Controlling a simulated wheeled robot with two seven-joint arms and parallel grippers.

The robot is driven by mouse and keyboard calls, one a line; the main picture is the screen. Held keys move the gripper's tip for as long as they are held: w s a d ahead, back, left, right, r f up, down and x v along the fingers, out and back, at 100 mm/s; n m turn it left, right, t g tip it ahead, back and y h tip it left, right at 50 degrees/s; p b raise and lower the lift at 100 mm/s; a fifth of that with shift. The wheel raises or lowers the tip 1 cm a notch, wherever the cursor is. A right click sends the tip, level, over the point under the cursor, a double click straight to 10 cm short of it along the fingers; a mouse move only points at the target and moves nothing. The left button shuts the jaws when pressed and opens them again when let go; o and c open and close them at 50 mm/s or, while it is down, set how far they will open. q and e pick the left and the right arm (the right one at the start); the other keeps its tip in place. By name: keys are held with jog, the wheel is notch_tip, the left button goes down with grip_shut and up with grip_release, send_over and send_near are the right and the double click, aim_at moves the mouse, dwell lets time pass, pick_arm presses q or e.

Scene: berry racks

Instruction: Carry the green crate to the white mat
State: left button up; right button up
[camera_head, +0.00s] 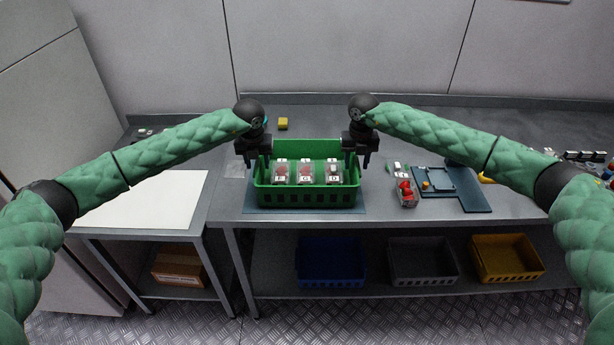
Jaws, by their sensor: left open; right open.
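The green crate (306,198) stands upright on a blue-grey mat on the metal table, with several clear berry punnets (306,172) in a row inside. The white mat (150,203) lies flat on a lower table to the left. My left gripper (254,162) is open at the crate's left end, and my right gripper (355,162) is open at its right end. Both point down at about the rim's height. I cannot tell whether the fingers touch the crate's walls.
A punnet of red berries (405,193) and a dark blue scale (440,182) stand right of the crate. A yellow block (283,123) sits behind it. Blue (331,262), grey (423,262) and yellow (506,259) crates are on the shelf below. The white mat is clear.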

pick_arm(q)
grip_shut()
pick_arm(e)
grip_shut()
pick_arm(q)
jog(key=shift+w+r, duration=0.1)
jog(key=shift+r, duration=0.15)
pick_arm(e)
jog(key=shift+w+r, duration=0.1)
jog(key=shift+r, duration=0.1)
